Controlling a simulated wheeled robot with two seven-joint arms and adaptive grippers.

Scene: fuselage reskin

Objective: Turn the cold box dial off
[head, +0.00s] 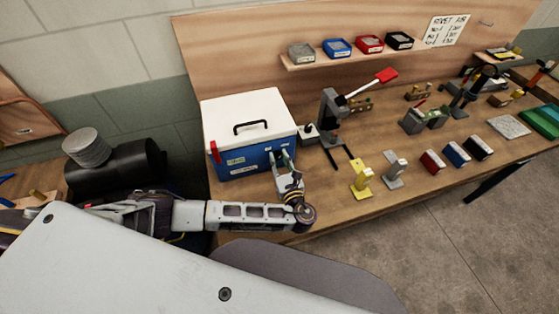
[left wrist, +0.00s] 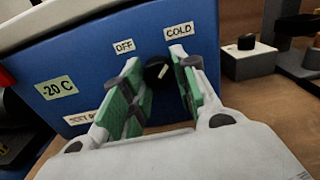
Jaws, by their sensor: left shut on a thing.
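The cold box (head: 265,158) is blue with a white lid and a black handle, and stands at the left end of the bench. In the left wrist view its blue front (left wrist: 85,62) carries OFF and COLD labels. The black dial (left wrist: 154,68) sits below and between them, its white pointer mark leaning toward COLD. My left gripper (head: 284,158) is at the box's front right; in the left wrist view its green-padded fingers (left wrist: 157,75) are shut on the dial, one on each side. My right gripper is not in view.
A small white block with a black knob (left wrist: 247,55) stands right of the box. A press with a red handle (head: 330,118), a yellow stand (head: 361,177) and a grey stand (head: 394,172) are farther right. Small bins (head: 337,47) line the shelf. The bench's front strip is clear.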

